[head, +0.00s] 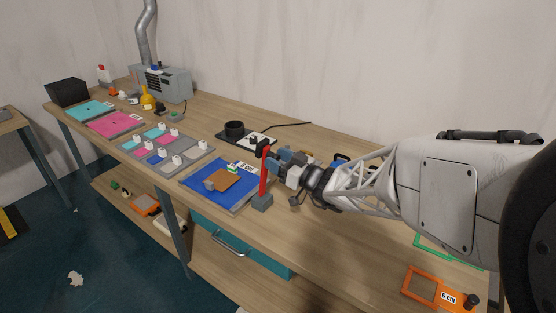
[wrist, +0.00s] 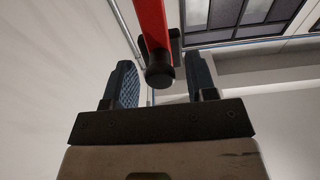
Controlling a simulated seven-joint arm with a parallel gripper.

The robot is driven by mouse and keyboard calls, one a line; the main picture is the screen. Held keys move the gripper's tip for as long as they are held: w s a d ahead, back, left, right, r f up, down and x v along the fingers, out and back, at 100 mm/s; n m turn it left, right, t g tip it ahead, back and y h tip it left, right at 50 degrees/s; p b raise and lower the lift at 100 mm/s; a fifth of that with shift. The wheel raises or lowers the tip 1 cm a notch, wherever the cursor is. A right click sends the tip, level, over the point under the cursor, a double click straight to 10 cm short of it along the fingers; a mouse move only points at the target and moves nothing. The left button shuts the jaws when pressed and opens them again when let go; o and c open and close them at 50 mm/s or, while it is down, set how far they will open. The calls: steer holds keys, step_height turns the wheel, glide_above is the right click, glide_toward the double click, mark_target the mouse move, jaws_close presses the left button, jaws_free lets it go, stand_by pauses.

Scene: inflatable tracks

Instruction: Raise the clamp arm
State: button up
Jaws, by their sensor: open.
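The red clamp arm (head: 264,175) stands close to upright in the head view. It rises from a grey clamp base (head: 262,202) at the front right corner of a blue board (head: 205,175). My gripper (head: 275,164) is beside the upper part of the clamp arm, on its right. In the wrist view the red clamp arm (wrist: 153,25) comes down from the top and ends in a dark round tip (wrist: 160,75). This end shows between the two spread fingers of my gripper (wrist: 160,68). Whether a finger touches it I cannot tell.
A brown patch (head: 223,180) lies on the blue board. Grey trays (head: 190,158) with small white blocks are to the left. An orange frame (head: 420,285) lies at the front right.

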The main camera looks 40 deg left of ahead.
steer(key=d+f, duration=0.1)
steer(key=d, duration=0.6)
steer(key=shift+d, duration=0.35)
stand_by(0.5)
steer(key=s+d+r+m+g+h, duration=0.1)
steer(key=s+d+r+m+h, duration=0.15)
steer(key=d, duration=0.45)
steer(key=s+d+r+m+h, duration=0.2)
steer(key=s+d+r+h, duration=0.1)
steer(key=d, duration=0.5)
steer(key=s+d+r+m+g+h, duration=0.1)
steer(key=s+d+r+m+h, duration=0.15)
steer(key=d, duration=0.45)
steer(key=s+d+m+t+h, duration=0.1)
steer(key=s+d+m+h, duration=0.2)
steer(key=d, duration=0.7)
steer(key=s+d+m+t+h, duration=0.2)
steer(key=s+d+m+h, duration=0.2)
steer(key=d, duration=0.6)
steer(key=s+d+m+t+h, duration=0.1)
steer(key=s+d+m+h, duration=0.3)
steer(key=d, duration=0.5)
steer(key=shift+s+d+r+t+h, duration=0.3)
steer(key=shift+s+d+h, duration=0.1)
steer(key=shift+s, duration=0.85)
